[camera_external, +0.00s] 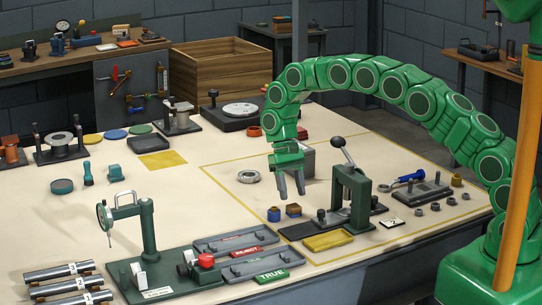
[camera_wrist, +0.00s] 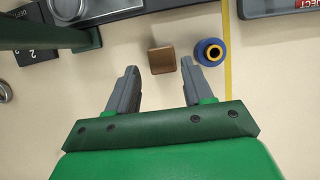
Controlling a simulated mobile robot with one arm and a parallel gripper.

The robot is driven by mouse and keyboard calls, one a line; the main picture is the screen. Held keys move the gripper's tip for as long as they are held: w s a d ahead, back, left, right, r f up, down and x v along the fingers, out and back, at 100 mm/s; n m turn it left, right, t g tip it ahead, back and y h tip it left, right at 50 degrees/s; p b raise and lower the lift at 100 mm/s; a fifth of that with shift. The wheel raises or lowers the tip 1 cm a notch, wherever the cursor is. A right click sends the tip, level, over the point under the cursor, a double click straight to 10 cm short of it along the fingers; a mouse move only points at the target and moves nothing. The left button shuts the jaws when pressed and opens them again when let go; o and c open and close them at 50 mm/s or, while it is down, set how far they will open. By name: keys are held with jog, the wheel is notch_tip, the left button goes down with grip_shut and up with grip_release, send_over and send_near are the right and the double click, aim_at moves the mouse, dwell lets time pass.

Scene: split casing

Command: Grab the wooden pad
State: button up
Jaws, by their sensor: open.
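The wooden pad is a small brown block that lies on the pale bench top in the wrist view (camera_wrist: 162,60), just beyond the gap between my fingertips. In the external view the wooden pad (camera_external: 293,210) sits below and near my fingers. My gripper (camera_external: 291,194) points down above the bench, open and empty. Its two grey fingers also show in the wrist view (camera_wrist: 160,76), spread to either side of the pad's line. The height of the fingertips above the pad is hard to judge.
A blue ring-shaped part with a brass centre (camera_wrist: 210,52) stands close right of the pad. A green press (camera_external: 350,198) stands right of my gripper in the external view. A yellow line (camera_wrist: 227,75) crosses the bench. Grey trays (camera_external: 262,266) lie nearer the front.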

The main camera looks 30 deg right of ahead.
aim_at(295, 206)
jog(key=shift+x, duration=2.5)
jog(key=shift+s+a, duration=0.1)
jog(key=shift+s, duration=0.05)
jog(key=c, duration=0.7)
jog(key=shift+r, duration=0.2)
